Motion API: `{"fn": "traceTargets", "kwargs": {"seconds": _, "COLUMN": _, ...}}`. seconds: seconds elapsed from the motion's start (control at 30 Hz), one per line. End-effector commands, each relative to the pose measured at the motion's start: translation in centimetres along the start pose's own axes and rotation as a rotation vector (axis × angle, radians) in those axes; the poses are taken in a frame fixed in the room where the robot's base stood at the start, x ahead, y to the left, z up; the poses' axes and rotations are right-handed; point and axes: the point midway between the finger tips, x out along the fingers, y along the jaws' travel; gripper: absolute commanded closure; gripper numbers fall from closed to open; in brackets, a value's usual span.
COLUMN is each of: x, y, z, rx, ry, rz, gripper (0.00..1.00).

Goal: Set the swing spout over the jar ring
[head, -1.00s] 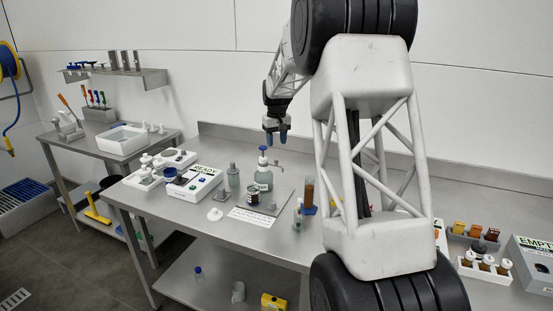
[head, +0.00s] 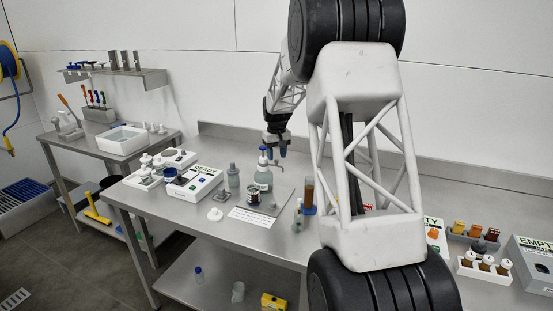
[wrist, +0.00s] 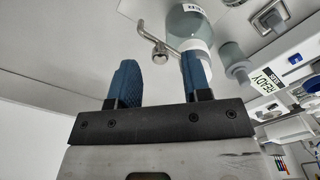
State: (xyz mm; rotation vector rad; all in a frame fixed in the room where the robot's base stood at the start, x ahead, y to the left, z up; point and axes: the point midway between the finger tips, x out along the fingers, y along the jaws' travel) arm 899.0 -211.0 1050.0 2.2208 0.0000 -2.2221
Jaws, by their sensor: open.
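The glass tank (head: 264,178) with a blue cap stands on a thin plate on the bench. The metal swing spout (head: 281,167) sticks out from the tank's upper part to the right, away from the small dark jar (head: 253,194) at the tank's front left. I cannot make out the ring clearly there. My gripper (head: 276,152) is open, pointing down just above the spout. In the wrist view, the bent spout (wrist: 162,47) shows beyond the gap between the blue fingers (wrist: 160,78), beside the tank (wrist: 188,22). I see no contact.
A white READY box (head: 195,187) and a grey bottle (head: 233,175) stand left of the tank. A printed sheet (head: 252,217) lies in front. A brown-filled tube in a blue base (head: 308,195) stands to the right. The bench behind the tank is mostly clear.

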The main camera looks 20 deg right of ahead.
Motion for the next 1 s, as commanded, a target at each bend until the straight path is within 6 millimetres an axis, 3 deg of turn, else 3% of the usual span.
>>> {"fn": "traceTargets", "kwargs": {"seconds": 0.2, "x": 1.6, "y": 0.0, "z": 0.0, "rx": 0.000, "ry": 0.000, "rz": 0.000, "gripper": 0.56}}
{"fn": "traceTargets", "kwargs": {"seconds": 0.57, "x": 1.9, "y": 0.0, "z": 0.0, "rx": 0.000, "ry": 0.001, "rz": 0.000, "gripper": 0.56}}
{"fn": "traceTargets", "kwargs": {"seconds": 0.87, "x": 1.9, "y": 0.0, "z": 0.0, "rx": 0.000, "ry": 0.001, "rz": 0.000, "gripper": 1.00}}
{"fn": "traceTargets", "kwargs": {"seconds": 1.0, "x": 1.9, "y": 0.0, "z": 0.0, "rx": 0.000, "ry": 0.001, "rz": 0.000, "gripper": 1.00}}
